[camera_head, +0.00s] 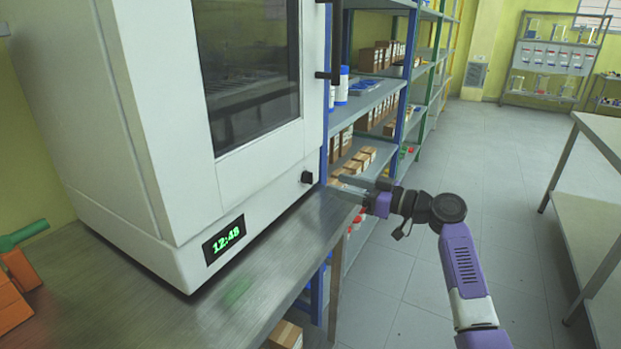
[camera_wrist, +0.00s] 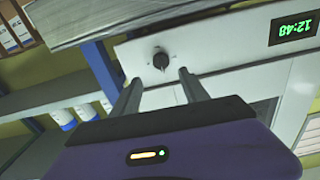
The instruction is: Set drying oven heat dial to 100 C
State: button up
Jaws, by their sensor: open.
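The drying oven (camera_head: 150,110) is a large white box with a dark glass door, standing on a metal bench. Its black heat dial (camera_head: 307,177) is at the lower right of the front panel. A green display (camera_head: 223,240) on the panel reads 12:48. My gripper (camera_head: 342,184) is just right of the dial in the head view. In the wrist view the dial (camera_wrist: 161,60) lies beyond and between the two fingertips of my open gripper (camera_wrist: 158,77), with a gap showing around it. I cannot read any dial marks. The display also shows in the wrist view (camera_wrist: 295,28).
The metal bench (camera_head: 110,300) runs under the oven. A black door handle (camera_head: 334,45) sticks out above the dial. Shelves (camera_head: 370,100) with boxes and bottles stand behind my gripper. A pale table (camera_head: 600,140) is at the right, with open floor between.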

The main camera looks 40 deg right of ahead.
aim_at(308, 178)
jog(key=shift+a, duration=0.2)
jog(key=x, duration=0.7)
jog(key=shift+w+a+f+p, duration=0.1)
jog(key=shift+w+f+p, duration=0.05)
jog(key=shift+w+p, duration=0.2)
grip_shut()
